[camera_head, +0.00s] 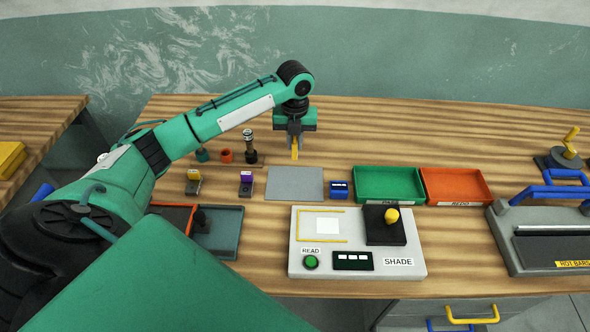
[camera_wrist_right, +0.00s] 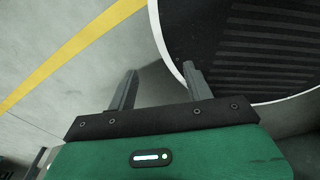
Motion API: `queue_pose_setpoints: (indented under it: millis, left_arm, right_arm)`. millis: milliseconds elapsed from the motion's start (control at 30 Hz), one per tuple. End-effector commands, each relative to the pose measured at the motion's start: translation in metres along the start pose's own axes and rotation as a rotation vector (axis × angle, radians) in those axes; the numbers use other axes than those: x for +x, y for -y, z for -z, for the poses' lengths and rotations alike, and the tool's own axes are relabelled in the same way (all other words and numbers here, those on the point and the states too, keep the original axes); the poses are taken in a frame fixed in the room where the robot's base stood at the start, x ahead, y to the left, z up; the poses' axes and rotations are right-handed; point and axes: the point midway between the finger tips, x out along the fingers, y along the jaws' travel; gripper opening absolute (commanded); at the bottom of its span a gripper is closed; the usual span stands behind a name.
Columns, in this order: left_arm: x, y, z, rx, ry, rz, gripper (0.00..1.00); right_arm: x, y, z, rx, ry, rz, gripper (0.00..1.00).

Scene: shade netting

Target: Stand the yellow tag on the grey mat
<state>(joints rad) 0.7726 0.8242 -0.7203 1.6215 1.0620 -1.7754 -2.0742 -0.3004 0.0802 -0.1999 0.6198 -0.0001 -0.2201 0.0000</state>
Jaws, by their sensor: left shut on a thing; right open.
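My left gripper (camera_head: 295,140) points down and is shut on the yellow tag (camera_head: 295,151), a small upright yellow piece that shows below the fingers. The grey mat (camera_head: 295,184) lies flat and bare on the table just in front of the gripper. The tag appears above or behind the mat's far edge; whether it touches anything I cannot tell. My right gripper (camera_wrist_right: 155,88) shows only in the right wrist view, with two fingers apart and nothing between them, over a grey floor.
A blue block (camera_head: 339,189) stands right of the mat, then a green tray (camera_head: 388,185) and an orange tray (camera_head: 456,186). Small tagged stands (camera_head: 246,184) are on the left. A shade reader (camera_head: 355,242) stands in front. A black-and-white round object (camera_wrist_right: 250,45) is near my right gripper.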

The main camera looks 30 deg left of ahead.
Motion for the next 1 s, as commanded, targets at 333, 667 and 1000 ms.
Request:
queue_pose_setpoints:
  millis: [333, 667, 1000]
  left_arm:
    - [0.078, 0.000, 0.001, -0.001, -0.002, 0.000, 0.00]
    - [0.108, 0.000, 0.001, -0.001, -0.003, -0.001, 0.00]
    - [0.132, 0.000, 0.000, 0.000, 0.001, 0.001, 0.00]
  right_arm:
    - [-0.020, 0.000, 0.002, 0.000, -0.001, 0.000, 0.52]
    - [-0.027, 0.000, 0.003, 0.000, -0.001, 0.001, 0.52]
    - [-0.030, 0.001, 0.004, 0.001, -0.001, 0.001, 0.52]
